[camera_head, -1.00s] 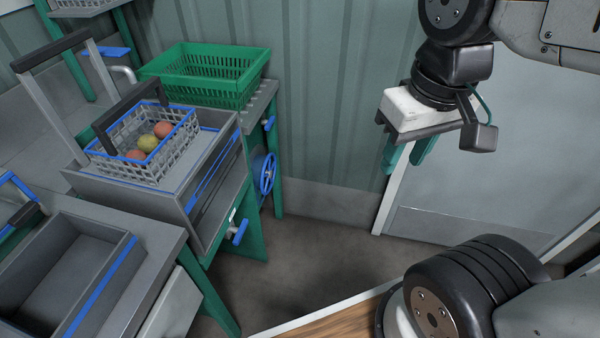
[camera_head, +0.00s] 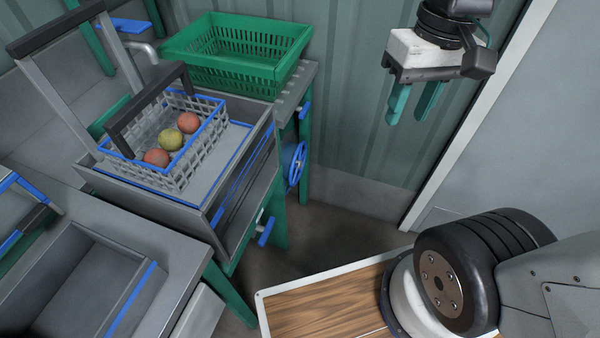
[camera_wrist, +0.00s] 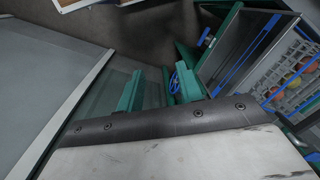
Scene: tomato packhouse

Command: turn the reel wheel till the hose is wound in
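A small blue spoked wheel (camera_head: 294,163) is mounted upright on the right side of the green-legged bench, below the green crate. It also shows in the wrist view (camera_wrist: 174,80), beyond my fingers and partly covered by one of them. No hose can be made out in either view. My gripper (camera_head: 413,103) hangs up and to the right of the wheel, fingers pointing down. Its two green fingers stand apart with nothing between them, and it is clear of the wheel. The fingers also show in the wrist view (camera_wrist: 160,90).
A blue-handled valve or lever (camera_head: 266,232) sticks out below the wheel. A green crate (camera_head: 240,75) and a wire basket (camera_head: 205,150) with tomatoes stand on the bench. A grey tray (camera_head: 110,240) is at lower left. A ribbed wall (camera_head: 360,120) stands behind. Bare floor (camera_head: 325,230) lies before the wheel.

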